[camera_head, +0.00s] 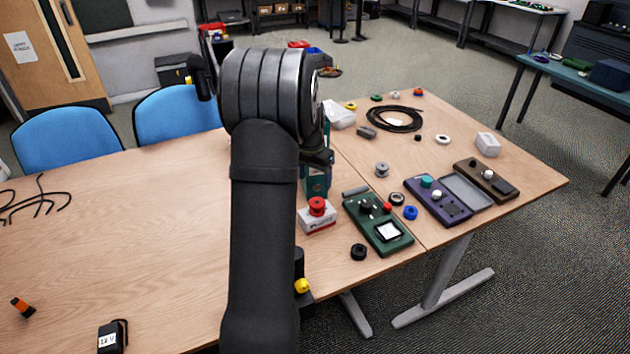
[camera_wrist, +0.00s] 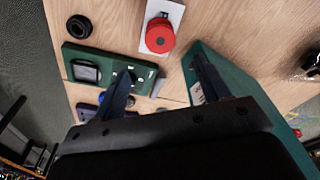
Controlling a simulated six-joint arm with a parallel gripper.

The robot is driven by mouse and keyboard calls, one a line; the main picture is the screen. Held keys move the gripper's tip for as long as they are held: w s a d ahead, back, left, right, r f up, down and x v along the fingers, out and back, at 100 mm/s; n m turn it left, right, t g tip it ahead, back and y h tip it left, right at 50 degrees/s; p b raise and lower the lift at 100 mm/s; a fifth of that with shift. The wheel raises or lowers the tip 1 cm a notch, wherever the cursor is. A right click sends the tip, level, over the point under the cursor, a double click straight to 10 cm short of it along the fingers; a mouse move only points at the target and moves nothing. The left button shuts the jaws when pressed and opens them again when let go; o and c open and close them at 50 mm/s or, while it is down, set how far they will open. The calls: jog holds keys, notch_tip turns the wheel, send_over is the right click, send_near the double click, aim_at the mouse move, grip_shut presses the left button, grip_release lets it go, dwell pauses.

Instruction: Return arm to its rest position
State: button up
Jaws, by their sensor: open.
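My gripper (camera_wrist: 161,68) is open in the wrist view, with its two dark fingers apart and no object held between them. A red button on a white box (camera_wrist: 160,32) shows just beyond the fingertips. A green control box (camera_wrist: 72,52) lies by the left finger. A teal case (camera_wrist: 228,82) is by the right finger; I cannot tell whether they touch. In the head view my arm stands in front of the table and hides most of the gripper. The red button box (camera_head: 317,220) and green control box (camera_head: 398,246) are right of my arm.
The wooden table (camera_head: 160,240) is largely clear left of my arm, with black cables (camera_head: 35,203) at its far left. A purple box (camera_head: 432,205), a brown box (camera_head: 497,183) and a coiled black cable (camera_head: 394,118) lie to the right. Blue chairs (camera_head: 65,138) stand behind.

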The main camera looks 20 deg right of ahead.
aim_at(317, 203)
jog(key=f, duration=0.8)
jog(key=d+f, duration=0.1)
jog(key=f, duration=0.3)
jog(key=shift+w+d+f, duration=0.1)
jog(key=shift+w+f, duration=0.05)
jog(key=shift+w, duration=0.25)
notch_tip(317, 203, up, 3)
jog(key=shift+f, duration=0.1)
jog(key=shift+r, duration=0.55)
